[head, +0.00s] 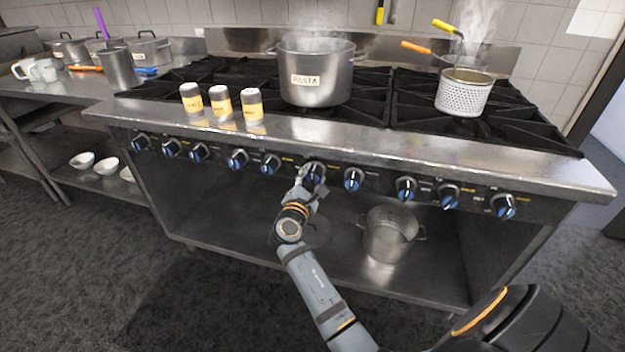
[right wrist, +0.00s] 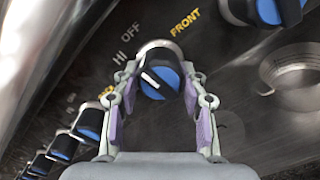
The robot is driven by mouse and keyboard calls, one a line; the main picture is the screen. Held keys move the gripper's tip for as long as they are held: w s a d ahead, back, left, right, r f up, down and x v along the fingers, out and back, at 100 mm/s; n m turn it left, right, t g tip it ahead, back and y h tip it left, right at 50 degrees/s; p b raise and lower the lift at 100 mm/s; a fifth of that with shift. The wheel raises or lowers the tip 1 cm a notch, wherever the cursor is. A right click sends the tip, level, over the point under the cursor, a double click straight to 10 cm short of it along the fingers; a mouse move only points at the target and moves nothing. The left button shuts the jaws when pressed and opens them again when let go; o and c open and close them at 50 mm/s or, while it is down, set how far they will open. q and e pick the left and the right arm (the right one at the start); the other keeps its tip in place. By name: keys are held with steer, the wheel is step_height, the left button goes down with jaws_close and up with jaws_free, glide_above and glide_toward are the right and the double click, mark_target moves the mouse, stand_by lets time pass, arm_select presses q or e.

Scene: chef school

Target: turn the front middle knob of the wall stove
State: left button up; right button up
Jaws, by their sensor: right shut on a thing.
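The wall stove (head: 440,150) has a row of black and blue knobs along its front panel. My right gripper (head: 312,180) is at a knob (head: 316,168) near the middle of that row. In the right wrist view the same knob (right wrist: 158,82) sits between the two fingers of my right gripper (right wrist: 158,100), with a "FRONT" label beside it. Its white pointer is tilted, pointing up and left. The gripper is shut on the knob. My left gripper is not in view.
A steaming pot labelled PASTA (head: 317,75) stands on the burners. Several shakers (head: 220,102) stand on the front ledge. A perforated basket (head: 464,92) is at the right. A metal bucket (head: 390,235) stands on the lower shelf. Neighbouring knobs (head: 354,179) are close by.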

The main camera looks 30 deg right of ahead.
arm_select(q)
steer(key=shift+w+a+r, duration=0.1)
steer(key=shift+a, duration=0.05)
arm_select(e)
steer(key=shift+m, duration=0.4)
steer(key=o, duration=1.2)
steer(key=shift+c, duration=0.2)
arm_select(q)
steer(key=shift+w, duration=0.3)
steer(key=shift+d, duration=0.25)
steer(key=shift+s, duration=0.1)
